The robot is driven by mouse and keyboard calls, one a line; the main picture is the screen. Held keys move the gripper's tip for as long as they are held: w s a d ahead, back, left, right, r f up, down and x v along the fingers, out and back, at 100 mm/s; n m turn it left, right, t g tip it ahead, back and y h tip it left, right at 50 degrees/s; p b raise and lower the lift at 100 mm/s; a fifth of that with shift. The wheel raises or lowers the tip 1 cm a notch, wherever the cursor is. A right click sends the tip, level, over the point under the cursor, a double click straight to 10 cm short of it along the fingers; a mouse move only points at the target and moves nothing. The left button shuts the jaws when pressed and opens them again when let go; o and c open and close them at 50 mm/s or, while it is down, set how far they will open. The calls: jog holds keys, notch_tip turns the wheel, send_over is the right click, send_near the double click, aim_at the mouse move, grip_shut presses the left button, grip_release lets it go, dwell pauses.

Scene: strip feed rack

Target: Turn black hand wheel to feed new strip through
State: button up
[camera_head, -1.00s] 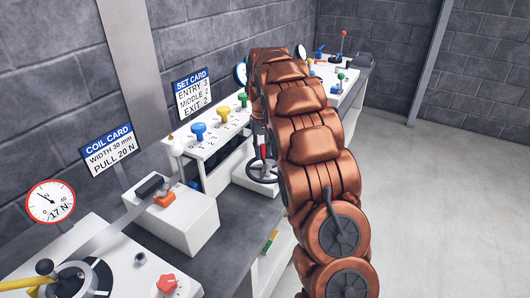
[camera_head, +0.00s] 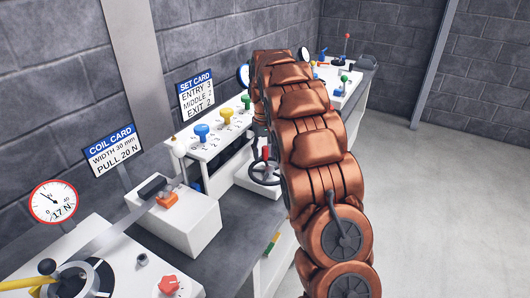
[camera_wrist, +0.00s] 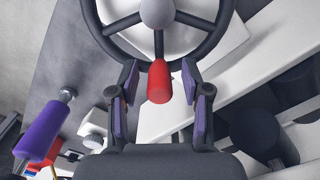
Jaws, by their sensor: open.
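The black hand wheel (camera_head: 264,171) stands on the white bench unit, partly hidden behind my arm in the head view. In the wrist view its black rim (camera_wrist: 100,32) and spokes fill the top, around a grey hub (camera_wrist: 157,12). A red handle (camera_wrist: 160,82) sticks out from the wheel toward my gripper. My gripper (camera_wrist: 160,95) is open, with one purple-padded finger on each side of the red handle. Gaps show between the handle and both fingers. In the head view my gripper is hidden; the red handle (camera_head: 265,153) shows beside my arm. The metal strip (camera_head: 110,236) runs along the bench at left.
A row of coloured knobs (camera_head: 201,132) stands behind the wheel. A white block with an orange clamp (camera_head: 167,200) is to its left, beside a dial reading about 17 N (camera_head: 54,202). A purple-handled part (camera_wrist: 42,132) is at lower left in the wrist view. The floor at right is clear.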

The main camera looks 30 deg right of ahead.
jog(key=shift+r, duration=0.15)
notch_tip(320, 180, up, 11)
jog(key=shift+w+f, duration=0.1)
jog(key=shift+f, duration=0.05)
jog(key=shift+r, duration=0.5)
dwell(0.6)
